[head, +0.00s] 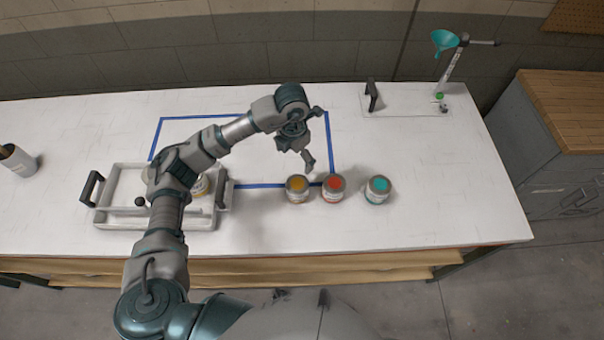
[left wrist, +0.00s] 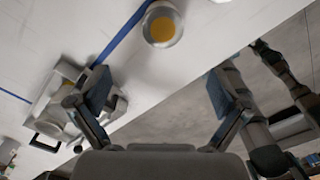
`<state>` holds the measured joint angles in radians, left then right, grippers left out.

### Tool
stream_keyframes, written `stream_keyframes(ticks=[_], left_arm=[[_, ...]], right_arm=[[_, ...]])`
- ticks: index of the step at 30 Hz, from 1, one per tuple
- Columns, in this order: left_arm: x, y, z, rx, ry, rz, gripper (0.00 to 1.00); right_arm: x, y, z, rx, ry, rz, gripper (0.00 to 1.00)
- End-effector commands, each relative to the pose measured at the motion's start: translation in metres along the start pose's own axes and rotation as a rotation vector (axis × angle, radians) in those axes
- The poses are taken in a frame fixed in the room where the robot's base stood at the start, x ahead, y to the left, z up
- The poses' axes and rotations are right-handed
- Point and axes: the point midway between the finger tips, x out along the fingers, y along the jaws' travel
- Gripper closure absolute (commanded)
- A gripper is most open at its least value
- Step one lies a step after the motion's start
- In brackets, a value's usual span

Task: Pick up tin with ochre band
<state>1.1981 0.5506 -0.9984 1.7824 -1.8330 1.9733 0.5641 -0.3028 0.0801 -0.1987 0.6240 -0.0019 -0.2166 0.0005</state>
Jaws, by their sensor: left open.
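The tin with the ochre band (head: 297,189) stands upright on the white table by the front blue tape line, leftmost of three tins in a row. In the left wrist view the tin (left wrist: 162,25) shows at the top, beyond the fingers and apart from them. My left gripper (head: 301,151) is open and empty, above the table just behind the ochre tin. Its two spread fingers also show in the left wrist view (left wrist: 165,110). My right gripper is in neither view.
A red tin (head: 334,188) stands close to the right of the ochre tin, and a teal tin (head: 378,190) farther right. A grey tray (head: 112,218) holding tins is at left, partly hidden by my arm. A teal funnel stand (head: 449,70) is at back right.

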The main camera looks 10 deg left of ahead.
Motion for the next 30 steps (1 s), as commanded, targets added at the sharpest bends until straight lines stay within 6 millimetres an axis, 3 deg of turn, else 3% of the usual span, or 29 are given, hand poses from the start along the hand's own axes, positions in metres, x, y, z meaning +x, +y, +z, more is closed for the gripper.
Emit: stream_keyframes(ticks=[5, 15, 25, 30], left_arm=[[0.018, 0.002, -0.003, -0.004, 0.007, 0.007, 0.00], [0.097, 0.003, 0.000, -0.004, 0.009, 0.004, 0.00], [0.130, 0.000, 0.001, -0.003, 0.007, 0.004, 0.00], [0.157, -0.004, 0.002, -0.003, 0.008, 0.004, 0.00]], right_arm=[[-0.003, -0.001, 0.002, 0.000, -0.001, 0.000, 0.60], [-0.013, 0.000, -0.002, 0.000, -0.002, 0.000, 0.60], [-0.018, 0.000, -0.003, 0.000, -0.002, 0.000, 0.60], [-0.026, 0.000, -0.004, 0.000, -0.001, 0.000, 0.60]])
